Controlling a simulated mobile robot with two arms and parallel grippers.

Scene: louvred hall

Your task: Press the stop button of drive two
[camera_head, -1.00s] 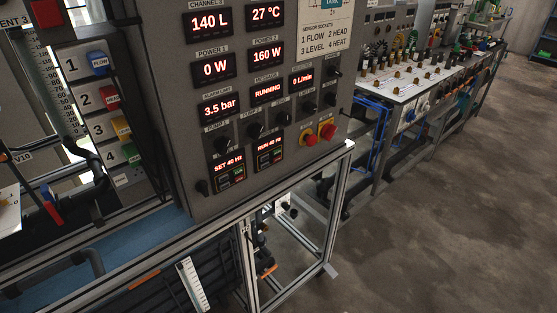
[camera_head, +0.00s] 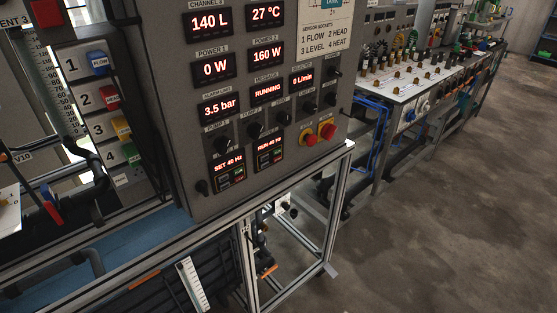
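The grey control panel (camera_head: 212,130) fills the middle of the view. Two small black drive units sit low on it. The left drive (camera_head: 229,173) reads "SET 40 Hz" in red. The right drive (camera_head: 269,152), under the pump 2 column, reads "RUN 40 Hz". Each has small green and red keys below its display; the key labels are too small to read. The message display (camera_head: 267,93) reads "RUNNING". Neither of my grippers is in view, and nothing touches the drives.
Two red mushroom buttons on yellow bases, the left one (camera_head: 310,140) and the right one (camera_head: 327,131), sit right of the drives. Black knobs (camera_head: 255,130) are above them. An aluminium frame (camera_head: 290,185) runs below the panel. Open floor (camera_head: 430,220) lies at right.

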